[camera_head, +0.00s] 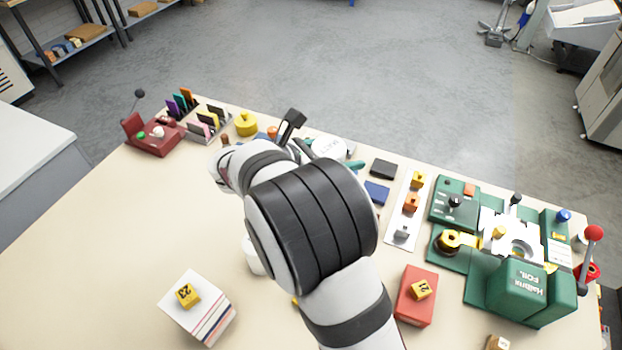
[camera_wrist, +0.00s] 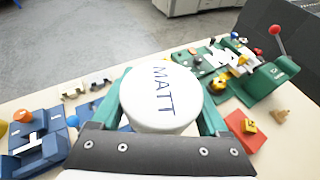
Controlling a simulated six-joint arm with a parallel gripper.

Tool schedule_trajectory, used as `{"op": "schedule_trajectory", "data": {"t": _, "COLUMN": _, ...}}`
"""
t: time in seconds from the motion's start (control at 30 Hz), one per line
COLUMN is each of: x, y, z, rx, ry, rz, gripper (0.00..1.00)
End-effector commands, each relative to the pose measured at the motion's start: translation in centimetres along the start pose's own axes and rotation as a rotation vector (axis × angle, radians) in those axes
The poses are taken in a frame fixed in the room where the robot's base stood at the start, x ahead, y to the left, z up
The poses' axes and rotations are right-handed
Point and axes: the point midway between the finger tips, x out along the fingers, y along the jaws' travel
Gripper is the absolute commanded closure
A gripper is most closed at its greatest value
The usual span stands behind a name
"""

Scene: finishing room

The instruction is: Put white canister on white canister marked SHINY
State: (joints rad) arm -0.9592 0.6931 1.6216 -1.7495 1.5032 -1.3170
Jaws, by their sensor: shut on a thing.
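My gripper (camera_wrist: 161,112) is shut on a white canister (camera_wrist: 160,88) whose round lid reads MATT. Its green fingers stand on either side of the canister in the wrist view. In the head view the held canister (camera_head: 329,147) shows partly beyond my arm, over the far side of the table. A second white round thing (camera_head: 252,256) stands on the table, mostly hidden behind my arm; no marking shows on it, so I cannot tell whether it is the SHINY canister.
A green machine (camera_head: 525,285) stands at the right, with a red box (camera_head: 416,296) near it. A stack of books (camera_head: 198,310) lies at front left. A dark red device (camera_head: 155,135) stands far left. A blue device (camera_wrist: 36,140) shows in the wrist view. The left tabletop is clear.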

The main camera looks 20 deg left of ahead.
Motion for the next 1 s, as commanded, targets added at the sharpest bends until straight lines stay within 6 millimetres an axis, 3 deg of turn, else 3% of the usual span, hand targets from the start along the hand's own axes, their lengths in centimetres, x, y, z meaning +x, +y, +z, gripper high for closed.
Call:
{"op": "schedule_trajectory", "data": {"t": 0.1, "x": -1.0, "y": 2.6, "z": -2.5, "rx": -0.001, "ry": 0.000, "rz": 0.001, "gripper": 1.00}}
{"op": "schedule_trajectory", "data": {"t": 0.2, "x": -1.5, "y": 3.8, "z": -3.7, "rx": -0.001, "ry": -0.001, "rz": 0.001, "gripper": 1.00}}
{"op": "schedule_trajectory", "data": {"t": 0.5, "x": -0.1, "y": 4.2, "z": -7.7, "rx": -0.002, "ry": -0.001, "rz": -0.001, "gripper": 1.00}}
{"op": "schedule_trajectory", "data": {"t": 0.83, "x": 0.0, "y": 4.2, "z": -8.0, "rx": 0.000, "ry": -0.001, "rz": 0.000, "gripper": 1.00}}
{"op": "schedule_trajectory", "data": {"t": 0.87, "x": 0.0, "y": 4.2, "z": -8.0, "rx": 0.000, "ry": 0.000, "rz": -0.001, "gripper": 0.17}}
{"op": "schedule_trajectory", "data": {"t": 0.93, "x": 0.0, "y": 4.2, "z": -8.0, "rx": 0.000, "ry": 0.000, "rz": -0.001, "gripper": 0.04}}
{"op": "schedule_trajectory", "data": {"t": 1.0, "x": 0.0, "y": 4.2, "z": -8.0, "rx": 0.000, "ry": 0.000, "rz": -0.001, "gripper": 0.00}}
